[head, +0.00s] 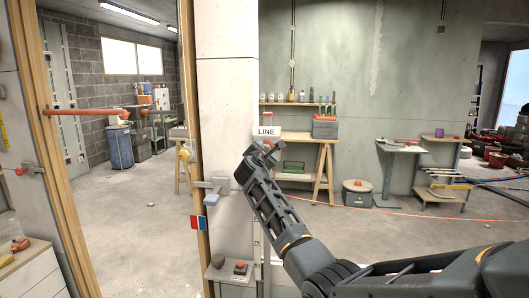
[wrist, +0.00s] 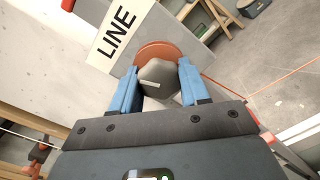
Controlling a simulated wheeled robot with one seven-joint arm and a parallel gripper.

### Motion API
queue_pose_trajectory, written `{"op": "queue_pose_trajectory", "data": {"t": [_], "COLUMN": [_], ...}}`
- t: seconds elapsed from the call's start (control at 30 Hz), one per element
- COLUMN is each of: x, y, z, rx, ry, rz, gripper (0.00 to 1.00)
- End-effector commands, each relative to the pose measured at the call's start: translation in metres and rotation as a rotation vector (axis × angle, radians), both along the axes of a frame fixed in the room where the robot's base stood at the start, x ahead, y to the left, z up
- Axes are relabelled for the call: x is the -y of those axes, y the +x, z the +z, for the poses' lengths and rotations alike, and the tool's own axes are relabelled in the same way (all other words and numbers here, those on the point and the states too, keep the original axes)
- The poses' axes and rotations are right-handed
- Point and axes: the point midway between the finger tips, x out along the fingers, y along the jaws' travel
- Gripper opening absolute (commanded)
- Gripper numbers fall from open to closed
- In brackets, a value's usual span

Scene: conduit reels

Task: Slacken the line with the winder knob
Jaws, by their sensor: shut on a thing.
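The winder knob (wrist: 158,80) is a dark grey, many-sided knob with a short pale mark on its face. It sits in front of a round orange-red disc (wrist: 157,50) in the wrist view. A white sign reading LINE (wrist: 116,40) is beside it, and the sign also shows in the head view (head: 266,131). My gripper (wrist: 158,72) has its blue fingers on both sides of the knob and is shut on it. In the head view my gripper (head: 260,153) is just below the sign and hides most of the knob. The line itself cannot be made out clearly.
A grey lever with a pale blue end (head: 212,198) and a red-and-blue plate (head: 198,222) are on the pillar left of my arm. A red button box (head: 240,268) is low in front.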

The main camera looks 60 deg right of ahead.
Motion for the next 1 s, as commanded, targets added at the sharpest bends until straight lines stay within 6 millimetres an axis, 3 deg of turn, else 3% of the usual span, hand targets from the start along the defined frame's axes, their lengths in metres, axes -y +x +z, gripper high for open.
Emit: {"op": "queue_pose_trajectory", "data": {"t": [0.37, 0.4, 0.6, 1.0], "x": [-0.0018, -0.0018, -0.0010, -0.0096], "y": [0.0019, 0.0019, 0.0010, -0.0024], "z": [-0.0014, -0.0014, -0.0009, -0.0017], "rx": [-0.004, -0.003, -0.003, -0.002], "ry": [0.000, 0.001, 0.000, 0.000], "rz": [0.005, 0.004, 0.003, 0.002], "gripper": [0.15, 0.49, 0.68, 0.70]}}
